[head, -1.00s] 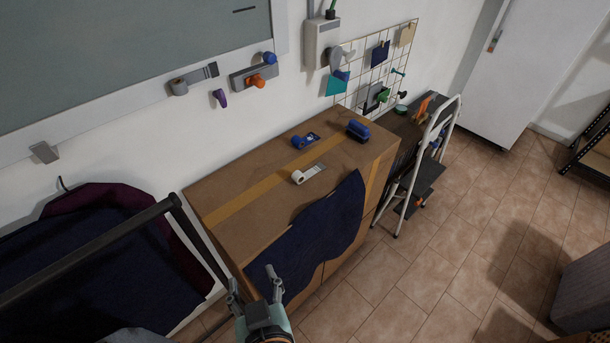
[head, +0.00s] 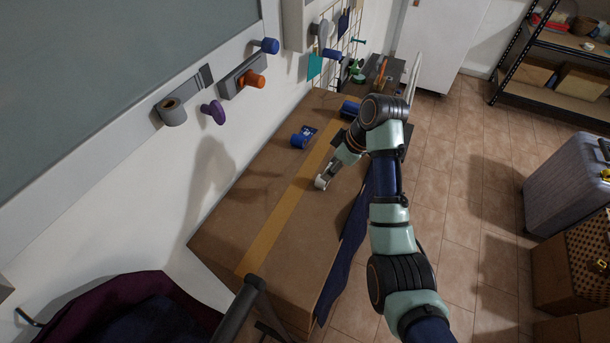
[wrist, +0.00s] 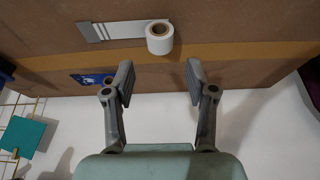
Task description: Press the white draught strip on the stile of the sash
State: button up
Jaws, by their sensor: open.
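The white draught strip is a white roll (head: 320,182) with a flat white tail. It lies on top of the large cardboard box. In the wrist view the roll (wrist: 160,40) and its grey-ended tail (wrist: 120,31) are in plain sight, just beyond my fingertips. My gripper (wrist: 157,82) is open and empty, its two fingers apart, with the roll ahead of the gap. In the head view my arm partly hides the strip. A pale frame (head: 90,148) around a grey-green panel, apparently the sash, is on the wall at upper left; I cannot tell which side is the stile.
A blue roll (head: 300,139) lies on the box (head: 235,205) beside the yellow-brown tape. A grey roll (head: 172,112), purple knob (head: 214,112) and orange knob (head: 254,79) are along the frame and wall. Dark blue cloth (head: 345,250) hangs over the box's right side.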

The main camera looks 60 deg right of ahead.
jog(key=shift+x, duration=1.1)
jog(key=p+x, duration=0.1)
jog(key=x, duration=0.4)
jog(key=c, duration=1)
